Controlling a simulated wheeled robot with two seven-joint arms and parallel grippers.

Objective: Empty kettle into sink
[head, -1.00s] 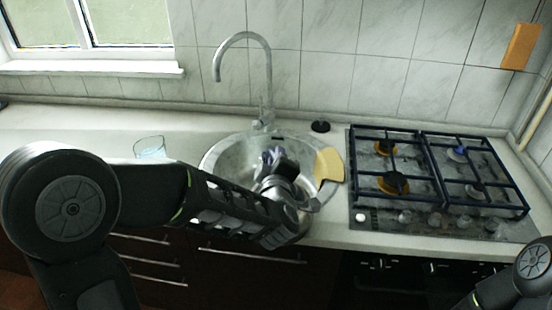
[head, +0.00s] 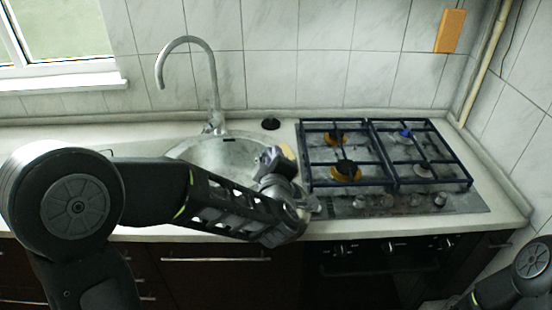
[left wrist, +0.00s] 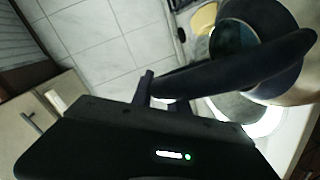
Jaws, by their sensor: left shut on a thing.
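The kettle's dark handle (left wrist: 240,68) crosses the right half of the left wrist view, with part of its rounded body behind it. My left gripper (left wrist: 160,98) is shut on the handle. In the head view my left gripper (head: 277,165) is by the right edge of the round metal sink (head: 215,150), close to the stove. My forearm hides most of the kettle and the front of the sink there. The kettle's contents cannot be seen. My right gripper is out of view; only part of my right arm shows at the lower right.
The gas stove (head: 390,160) with dark grates stands right of the sink. A curved tap (head: 212,85) rises behind the sink. A yellow item (head: 288,152) shows beside my left gripper. The back-left counter is clear.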

